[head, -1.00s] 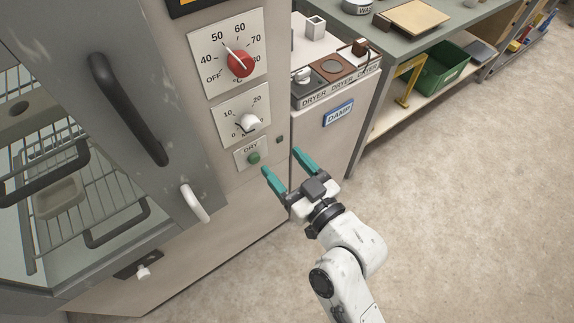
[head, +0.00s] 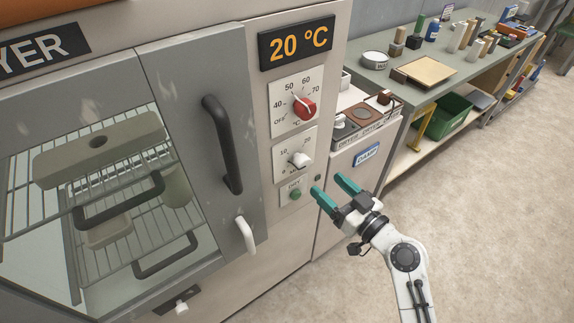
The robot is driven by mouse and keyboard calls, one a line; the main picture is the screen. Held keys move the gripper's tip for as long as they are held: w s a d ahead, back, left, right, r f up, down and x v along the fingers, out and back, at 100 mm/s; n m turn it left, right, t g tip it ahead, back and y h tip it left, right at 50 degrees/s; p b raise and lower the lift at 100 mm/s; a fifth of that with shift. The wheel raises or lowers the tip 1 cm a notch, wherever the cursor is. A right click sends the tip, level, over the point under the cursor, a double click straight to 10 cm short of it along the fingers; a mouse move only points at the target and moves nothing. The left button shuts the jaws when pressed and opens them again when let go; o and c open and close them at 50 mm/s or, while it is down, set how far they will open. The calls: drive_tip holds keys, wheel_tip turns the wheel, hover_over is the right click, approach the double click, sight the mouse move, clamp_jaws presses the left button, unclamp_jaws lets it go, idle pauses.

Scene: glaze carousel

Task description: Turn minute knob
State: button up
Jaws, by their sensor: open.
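The minute knob (head: 300,160) is a small white knob on a white dial plate (head: 283,166) marked 10 and 20, on the dryer's front panel. The red temperature knob (head: 304,108) is above it, on a plate marked from OFF to 70. The green DRY button (head: 295,195) is below it. My gripper (head: 331,188) is open and empty, with two teal fingers. In the picture it is below and right of the minute knob, apart from it. Its fingertips point toward the panel near the DRY button; whether they touch the panel is unclear.
The dryer door (head: 190,120) has a black handle (head: 222,145) and a white latch (head: 246,234) left of the knobs. A display (head: 297,44) reads 20 °C. A low cabinet (head: 345,190) labelled DAMP and a workbench (head: 450,75) stand to the right. The floor at right is clear.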

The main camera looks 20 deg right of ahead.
sight(306, 165)
drive_tip(key=p+x, duration=0.2)
drive_tip(key=x, duration=0.8)
drive_tip(key=c, duration=1)
